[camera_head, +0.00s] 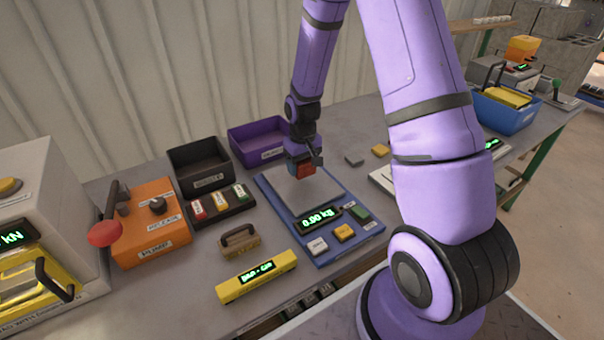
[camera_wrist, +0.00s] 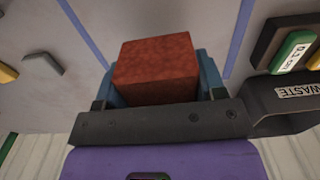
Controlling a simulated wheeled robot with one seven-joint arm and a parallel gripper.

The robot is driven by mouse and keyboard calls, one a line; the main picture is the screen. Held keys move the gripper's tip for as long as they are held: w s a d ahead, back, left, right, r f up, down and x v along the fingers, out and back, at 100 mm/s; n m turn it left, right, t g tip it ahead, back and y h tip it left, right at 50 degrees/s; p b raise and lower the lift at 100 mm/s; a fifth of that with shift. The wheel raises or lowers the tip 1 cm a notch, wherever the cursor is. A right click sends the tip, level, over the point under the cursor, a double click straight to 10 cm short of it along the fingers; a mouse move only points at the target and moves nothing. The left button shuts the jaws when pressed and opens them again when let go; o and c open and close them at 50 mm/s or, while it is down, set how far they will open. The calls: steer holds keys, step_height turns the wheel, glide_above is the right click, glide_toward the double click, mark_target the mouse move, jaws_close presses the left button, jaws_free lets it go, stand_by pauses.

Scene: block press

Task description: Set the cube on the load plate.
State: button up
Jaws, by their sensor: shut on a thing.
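The red cube (camera_wrist: 157,62) is held between the blue finger pads of my gripper (camera_wrist: 155,85) in the wrist view. In the head view the cube (camera_head: 304,171) shows low in my gripper (camera_head: 303,167), over the back part of the load plate (camera_head: 307,190). The load plate is the grey square on a blue scale (camera_head: 350,230), whose display reads 0.00 kg. Whether the cube's underside touches the plate cannot be told. My gripper hides part of the plate's back.
A purple bin (camera_head: 262,148) and a black bin (camera_head: 198,160) stand left of the scale. A small wooden block with a handle (camera_head: 240,242) and a yellow display bar (camera_head: 256,279) are in front. Grey and yellow pieces (camera_head: 380,150) lie to the right.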

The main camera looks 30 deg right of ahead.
mark_target(302, 174)
steer(key=shift+a+f, duration=0.1)
steer(key=shift+f, duration=1.55)
steer(key=shift+f, duration=0.1)
steer(key=o, duration=1.2)
